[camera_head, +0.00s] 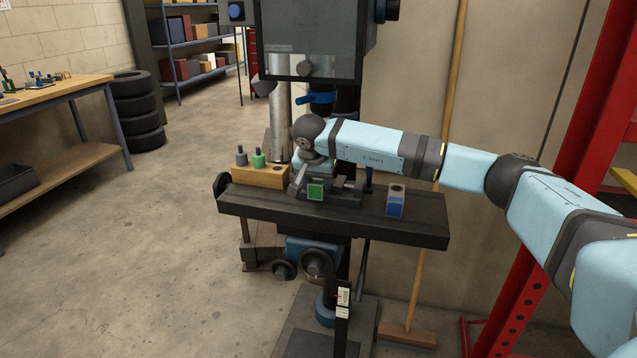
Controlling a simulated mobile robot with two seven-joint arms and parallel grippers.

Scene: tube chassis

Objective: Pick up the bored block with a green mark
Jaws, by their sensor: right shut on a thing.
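The bored block with a green mark (315,191) is at the front of the grey vise (345,197) on the drill press table (420,228). Its green face points toward me. My right gripper (308,178) reaches in from the right and comes down over this block, shut on it. The wrist hides the block's top and most of the fingers. I cannot tell whether the block is clear of the vise. A second bored block with a blue mark (395,201) stands upright on the table to the right. My left gripper is out of view.
A wooden holder (262,174) with a grey and a green tool stands left of the gripper. The press column (280,122) and head (312,40) rise close behind and above. A red post (560,170) stands at right.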

